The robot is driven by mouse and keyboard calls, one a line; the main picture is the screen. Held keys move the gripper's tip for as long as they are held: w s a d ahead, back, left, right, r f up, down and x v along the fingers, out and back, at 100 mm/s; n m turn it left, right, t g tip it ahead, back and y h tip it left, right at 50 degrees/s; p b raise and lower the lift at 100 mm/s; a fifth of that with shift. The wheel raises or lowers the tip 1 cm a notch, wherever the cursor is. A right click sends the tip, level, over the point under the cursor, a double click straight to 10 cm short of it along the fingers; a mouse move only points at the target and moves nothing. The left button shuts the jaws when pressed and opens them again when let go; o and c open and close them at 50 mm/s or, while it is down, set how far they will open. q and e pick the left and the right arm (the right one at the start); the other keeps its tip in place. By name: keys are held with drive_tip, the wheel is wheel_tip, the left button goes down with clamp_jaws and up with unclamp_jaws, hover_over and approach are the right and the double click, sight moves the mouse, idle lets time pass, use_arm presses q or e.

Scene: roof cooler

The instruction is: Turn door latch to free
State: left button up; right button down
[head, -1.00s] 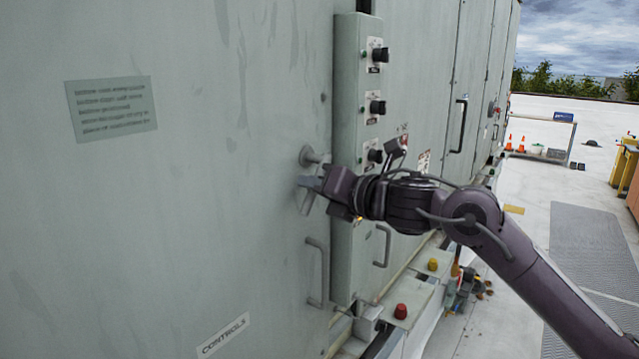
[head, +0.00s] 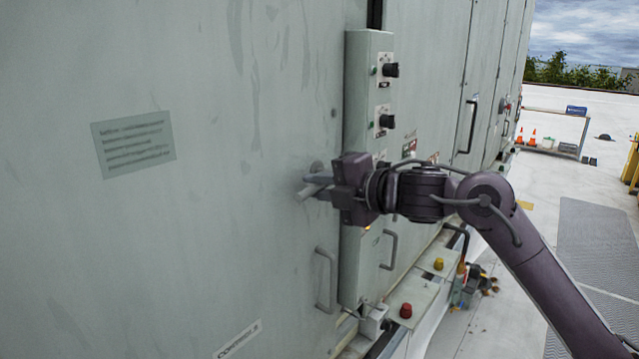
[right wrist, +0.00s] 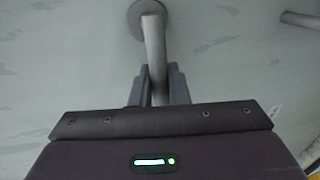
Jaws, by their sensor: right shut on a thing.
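The door latch is a grey lever (head: 306,192) on a round base (head: 317,167) on the large pale green door (head: 240,200). My right gripper (head: 318,184) is at the latch and shut on its lever. In the right wrist view the lever (right wrist: 155,50) runs from its round base (right wrist: 147,14) down between the two grey fingers (right wrist: 159,88). The lever's gripped part is partly hidden by the fingers. In the head view the gripper's body hides some of the latch. My left gripper is not in view.
A control box (head: 366,75) with black knobs stands out just right of the latch. A fixed pull handle (head: 328,280) is below it. A ledge with a red button (head: 405,310) and a yellow button (head: 438,264) lies lower right.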

drive_tip(key=shift+r+m, duration=0.4)
drive_tip(key=shift+m, duration=0.1)
drive_tip(key=c, duration=1.5)
unclamp_jaws()
drive_tip(key=shift+w, duration=0.1)
drive_tip(key=shift+o, duration=0.2)
drive_tip(key=shift+f, duration=0.1)
drive_tip(key=shift+s+d, duration=0.2)
drive_tip(key=shift+d, duration=0.05)
drive_tip(key=b+v, duration=0.3)
drive_tip(key=v, duration=0.4)
drive_tip(key=shift+d, duration=0.15)
